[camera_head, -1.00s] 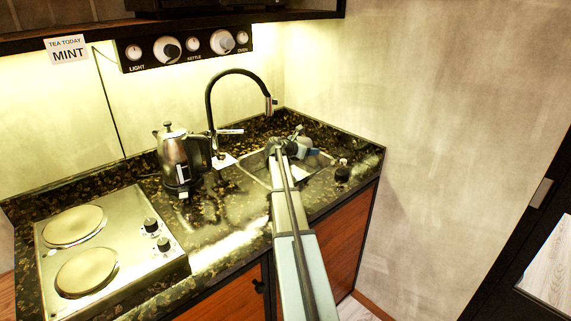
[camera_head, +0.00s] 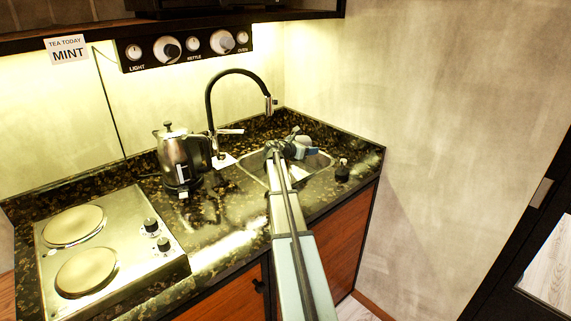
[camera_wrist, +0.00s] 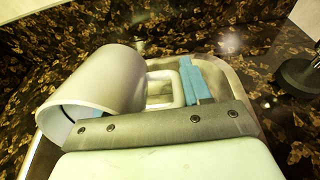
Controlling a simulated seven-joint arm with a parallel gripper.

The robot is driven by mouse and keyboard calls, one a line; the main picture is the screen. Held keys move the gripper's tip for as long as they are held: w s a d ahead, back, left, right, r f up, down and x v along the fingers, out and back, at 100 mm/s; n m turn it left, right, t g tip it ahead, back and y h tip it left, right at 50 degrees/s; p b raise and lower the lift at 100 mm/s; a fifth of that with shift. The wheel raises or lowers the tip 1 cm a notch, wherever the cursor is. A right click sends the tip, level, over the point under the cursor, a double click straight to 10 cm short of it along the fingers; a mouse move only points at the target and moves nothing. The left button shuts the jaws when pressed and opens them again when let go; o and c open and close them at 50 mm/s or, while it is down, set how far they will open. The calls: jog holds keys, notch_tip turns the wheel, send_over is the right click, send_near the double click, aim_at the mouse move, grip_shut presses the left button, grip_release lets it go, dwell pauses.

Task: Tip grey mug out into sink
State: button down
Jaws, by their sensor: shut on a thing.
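The grey mug (camera_wrist: 98,88) shows in the left of the wrist view, lying on its side with its open end toward the lower left. Its inside is mostly hidden. Its loop handle (camera_wrist: 160,88) reaches toward my gripper's blue finger pads (camera_wrist: 197,78). My gripper (camera_head: 303,151) is shut on the mug and holds it over the sink (camera_head: 322,161) in the head view. There the mug is small and partly hidden by my arm. The sink's pale rim (camera_wrist: 238,82) shows behind the fingers in the wrist view. No liquid can be made out.
A black tap (camera_head: 210,105) arches behind the sink, left of my gripper. A metal kettle (camera_head: 176,160) stands left of the sink. A small dark bottle (camera_head: 342,172) stands at the sink's right. A two-plate hob (camera_head: 108,250) fills the counter's left.

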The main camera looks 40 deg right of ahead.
jog(key=shift+a+r+h, duration=0.35)
jog(key=shift+a+h, duration=0.2)
jog(key=shift+h, duration=0.15)
dwell(0.5)
jog(key=shift+a+r+h, duration=0.25)
jog(key=shift+r+h, duration=0.2)
jog(key=shift+h, duration=0.45)
dwell(0.7)
jog(key=shift+d+f+y, duration=0.4)
jog(key=shift+y, duration=0.35)
jog(key=shift+d+f+y, duration=0.35)
jog(key=shift+d+y, duration=0.05)
jog(key=shift+y, duration=0.35)
